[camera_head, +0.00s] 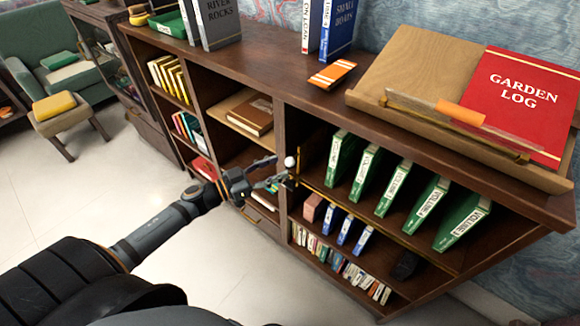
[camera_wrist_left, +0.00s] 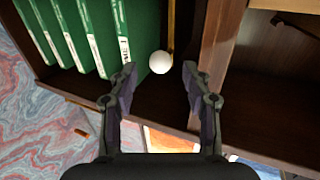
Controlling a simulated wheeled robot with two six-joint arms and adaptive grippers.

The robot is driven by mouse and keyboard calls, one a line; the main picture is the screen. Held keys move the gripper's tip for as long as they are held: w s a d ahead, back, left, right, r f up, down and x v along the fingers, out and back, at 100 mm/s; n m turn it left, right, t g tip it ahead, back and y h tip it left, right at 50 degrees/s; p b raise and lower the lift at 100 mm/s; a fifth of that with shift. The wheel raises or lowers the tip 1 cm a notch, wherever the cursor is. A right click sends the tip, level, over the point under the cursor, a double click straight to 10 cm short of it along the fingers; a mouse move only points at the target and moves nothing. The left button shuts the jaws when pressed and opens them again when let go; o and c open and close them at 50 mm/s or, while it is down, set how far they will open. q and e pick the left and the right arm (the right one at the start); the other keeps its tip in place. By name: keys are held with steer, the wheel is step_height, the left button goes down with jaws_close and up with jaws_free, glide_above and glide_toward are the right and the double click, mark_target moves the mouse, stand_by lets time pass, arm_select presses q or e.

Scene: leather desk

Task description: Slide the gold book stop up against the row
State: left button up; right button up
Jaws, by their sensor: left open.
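The gold book stop shows as a white round knob (camera_head: 290,162) at the left end of the upper right shelf. In the left wrist view its gold upright (camera_wrist_left: 171,28) rises behind the white knob. A row of green volumes (camera_head: 367,171) stands on that shelf to the right, leaning, with gaps between them in the head view. The nearest green book (camera_wrist_left: 138,30) is left of the knob in the wrist view. My left gripper (camera_wrist_left: 160,88) is open, its fingers either side of the knob's line, the knob just beyond the tips. Much of the stop is hidden.
A wooden divider (camera_wrist_left: 222,40) stands close to the right finger in the wrist view. Blue books (camera_head: 345,230) and a pink block (camera_head: 312,207) are on the shelf below. A slanted stand (camera_head: 420,60) holding a red book (camera_head: 525,95) is on top.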

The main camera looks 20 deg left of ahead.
mark_target(290, 163)
arm_select(q)
steer(key=shift+p+x, duration=0.3)
steer(key=shift+x, duration=2.25)
steer(key=shift+c, duration=0.3)
jaws_close()
